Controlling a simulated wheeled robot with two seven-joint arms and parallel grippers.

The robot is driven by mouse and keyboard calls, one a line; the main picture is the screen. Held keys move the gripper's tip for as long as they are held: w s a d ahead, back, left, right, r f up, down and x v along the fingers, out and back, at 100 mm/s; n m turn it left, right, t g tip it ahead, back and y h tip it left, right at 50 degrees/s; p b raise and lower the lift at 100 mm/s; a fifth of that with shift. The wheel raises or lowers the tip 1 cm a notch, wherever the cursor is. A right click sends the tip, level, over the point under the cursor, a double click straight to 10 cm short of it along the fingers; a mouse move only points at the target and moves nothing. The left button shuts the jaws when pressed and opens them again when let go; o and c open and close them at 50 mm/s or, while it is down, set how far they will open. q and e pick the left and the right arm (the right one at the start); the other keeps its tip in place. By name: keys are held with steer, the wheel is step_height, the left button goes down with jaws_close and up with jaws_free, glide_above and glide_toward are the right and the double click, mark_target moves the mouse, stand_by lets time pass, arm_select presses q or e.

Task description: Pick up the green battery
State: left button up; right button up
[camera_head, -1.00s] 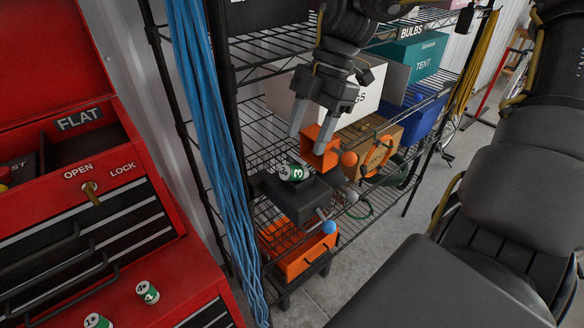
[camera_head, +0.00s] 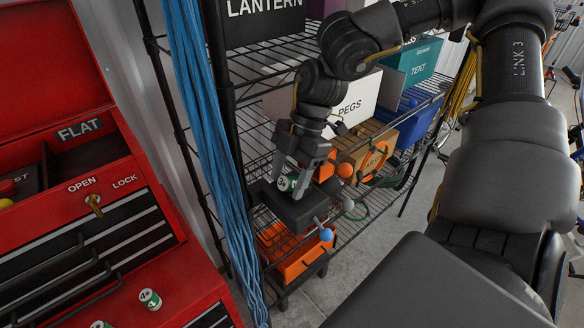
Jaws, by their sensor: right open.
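A green and white battery (camera_head: 285,183) sits in the top of a black box (camera_head: 298,208) on the wire shelf. My right gripper (camera_head: 293,180) comes down from above with its grey fingers at this battery. The gripper is open, with one finger overlapping the battery in the picture. Whether the fingers touch it I cannot tell. Two more green and white batteries stand on the red tool chest, one whole (camera_head: 150,299) and one cut by the bottom edge (camera_head: 100,325). My left gripper is out of view.
An orange bin (camera_head: 290,262) is below the black box. A cardboard box (camera_head: 372,150), a white PEGS box (camera_head: 352,100) and a blue bin (camera_head: 418,122) stand to the right. Blue ropes (camera_head: 215,150) hang left of the shelf. The red chest (camera_head: 190,275) fills the left.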

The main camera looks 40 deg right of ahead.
mark_target(289, 177)
steer(key=c, duration=1.1)
steer(key=shift+r, duration=0.15)
steer(key=shift+c, duration=0.2)
step_height(289, 177, up, 16)
steer(key=b, duration=0.3)
jaws_close()
steer(key=shift+r, duration=0.85)
